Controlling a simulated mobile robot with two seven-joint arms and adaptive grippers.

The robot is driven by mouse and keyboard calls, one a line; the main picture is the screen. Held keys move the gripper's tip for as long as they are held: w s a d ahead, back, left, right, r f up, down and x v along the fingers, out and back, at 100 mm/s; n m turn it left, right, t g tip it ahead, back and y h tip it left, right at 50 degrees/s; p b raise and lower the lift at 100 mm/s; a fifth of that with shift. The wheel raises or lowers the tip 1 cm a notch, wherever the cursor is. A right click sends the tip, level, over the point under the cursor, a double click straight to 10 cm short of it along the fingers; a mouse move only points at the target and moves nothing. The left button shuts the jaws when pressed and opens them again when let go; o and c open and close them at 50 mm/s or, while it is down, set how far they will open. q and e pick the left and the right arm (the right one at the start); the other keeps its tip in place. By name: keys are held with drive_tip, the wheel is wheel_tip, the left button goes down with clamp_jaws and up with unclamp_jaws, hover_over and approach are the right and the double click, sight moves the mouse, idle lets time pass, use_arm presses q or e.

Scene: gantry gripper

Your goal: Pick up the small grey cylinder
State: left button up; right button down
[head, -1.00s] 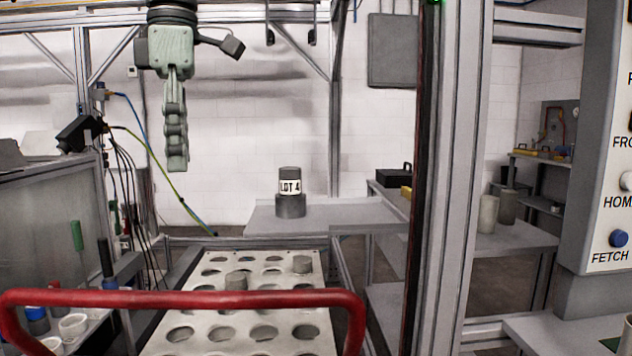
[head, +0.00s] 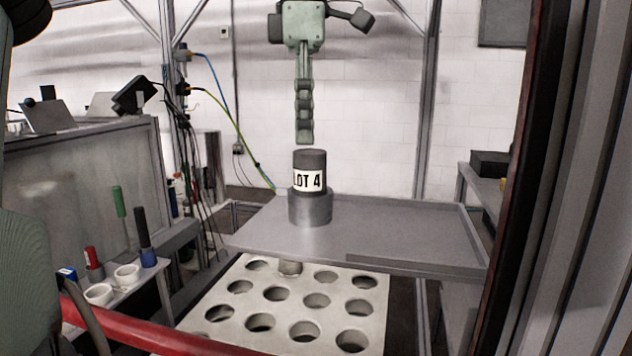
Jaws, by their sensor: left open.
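A small grey cylinder (head: 290,268) sits in a hole at the back of the white hole tray, partly hidden by the shelf edge. A darker grey cylinder with a white LOT 4 label (head: 308,174) stands upright in a round holder (head: 310,207) on the grey shelf. The green gantry gripper (head: 304,110) hangs in the picture just above the labelled cylinder, apart from it; its slim fingers show edge-on. My right gripper is not in view.
The grey shelf (head: 390,235) overhangs the back of the hole tray (head: 296,318). A red bar (head: 140,334) crosses the lower left. Markers and white cups (head: 127,275) stand on a side ledge. A dark frame post (head: 545,160) blocks the right.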

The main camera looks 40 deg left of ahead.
sight(310, 151)
use_arm(q)
drive_tip(key=f, duration=0.5)
drive_tip(key=shift+w+d+f, duration=0.15)
drive_tip(key=shift+w+d, duration=0.05)
clamp_jaws()
